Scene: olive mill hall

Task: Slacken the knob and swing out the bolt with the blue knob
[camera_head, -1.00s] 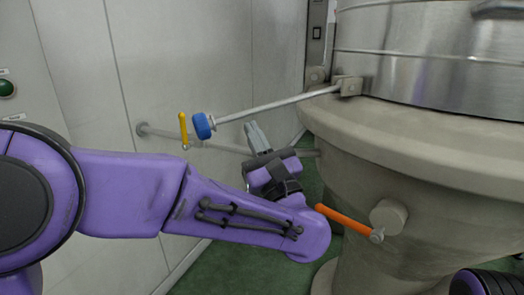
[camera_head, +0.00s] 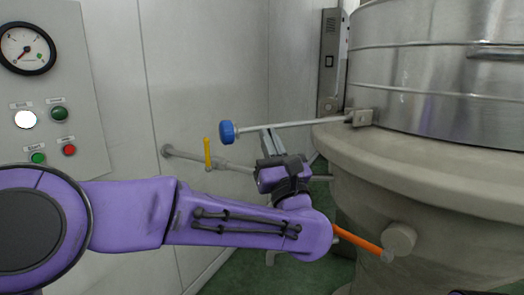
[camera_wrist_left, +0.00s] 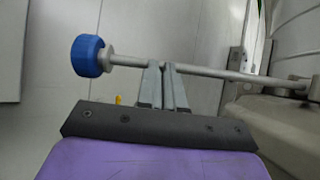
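The bolt (camera_head: 305,123) is a grey rod with a round blue knob (camera_head: 227,132) on its free end. It sticks out nearly level to the left from a hinge bracket (camera_head: 362,117) on the tank's rim. In the left wrist view the knob (camera_wrist_left: 88,56) is at the upper left, with the rod (camera_wrist_left: 215,73) running right from it. My left gripper (camera_head: 270,131) is below the rod, with its fingertips up at it, to the right of the knob. Its two fingers (camera_wrist_left: 162,66) look together, with nothing seen between them. My right gripper is out of view.
The steel tank (camera_head: 440,95) on a beige base (camera_head: 430,175) fills the right side. An orange lever (camera_head: 358,240) sticks out below the rim. A pipe with a yellow handle (camera_head: 207,153) is behind the knob. A panel (camera_head: 75,95) with a gauge and buttons stands at the left.

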